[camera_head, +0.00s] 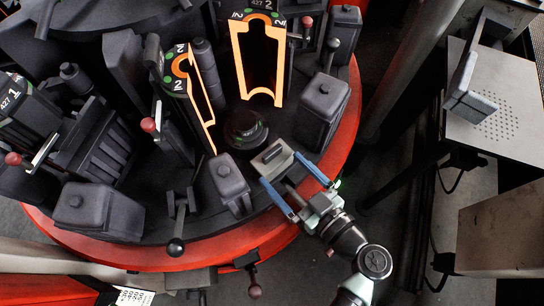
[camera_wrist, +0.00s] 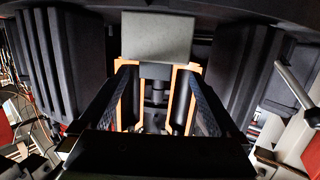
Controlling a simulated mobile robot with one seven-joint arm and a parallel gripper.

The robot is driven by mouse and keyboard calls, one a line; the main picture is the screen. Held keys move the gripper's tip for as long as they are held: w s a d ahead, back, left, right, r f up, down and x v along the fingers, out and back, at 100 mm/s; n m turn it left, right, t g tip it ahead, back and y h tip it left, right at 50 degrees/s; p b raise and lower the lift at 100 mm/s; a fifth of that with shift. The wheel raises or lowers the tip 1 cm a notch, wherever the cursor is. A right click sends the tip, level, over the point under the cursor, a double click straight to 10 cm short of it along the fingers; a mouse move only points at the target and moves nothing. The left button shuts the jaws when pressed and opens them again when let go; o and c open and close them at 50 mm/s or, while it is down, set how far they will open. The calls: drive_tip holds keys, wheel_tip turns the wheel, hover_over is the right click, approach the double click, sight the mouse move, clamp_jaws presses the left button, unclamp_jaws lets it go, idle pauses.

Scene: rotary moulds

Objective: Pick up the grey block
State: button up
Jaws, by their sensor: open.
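The grey block (camera_head: 272,158) is a small light-grey piece with a dark bar on top, near the right front edge of the dark rotary table (camera_head: 262,225). In the wrist view the grey block (camera_wrist: 157,36) shows as a plain grey rectangle at the top centre. My gripper (camera_head: 281,168) has two blue fingers spread apart, with their tips at the near side of the block. In the wrist view my gripper (camera_wrist: 158,75) has its dark fingers apart below the block. I cannot tell whether the fingers touch it.
Orange-edged moulds (camera_head: 235,60) stand behind the block. A dark round knob (camera_head: 245,130) and a dark box (camera_head: 322,112) are close to it. A dark box-shaped post (camera_head: 228,178) stands to its left. The floor right of the red rim is partly clear.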

sight(274, 154)
drive_tip(key=w+a, duration=0.1)
drive_tip(key=w+p, duration=0.1)
drive_tip(key=w, duration=0.1)
drive_tip(key=w+a, duration=0.1)
drive_tip(key=shift+w+a+r+p, duration=0.15)
drive_tip(key=shift+w+a+p, duration=0.05)
drive_tip(key=shift+a+p, duration=0.15)
drive_tip(key=shift+w+a, duration=0.2)
drive_tip(key=shift+w, duration=0.05)
drive_tip(key=shift+c, duration=0.3)
clamp_jaws()
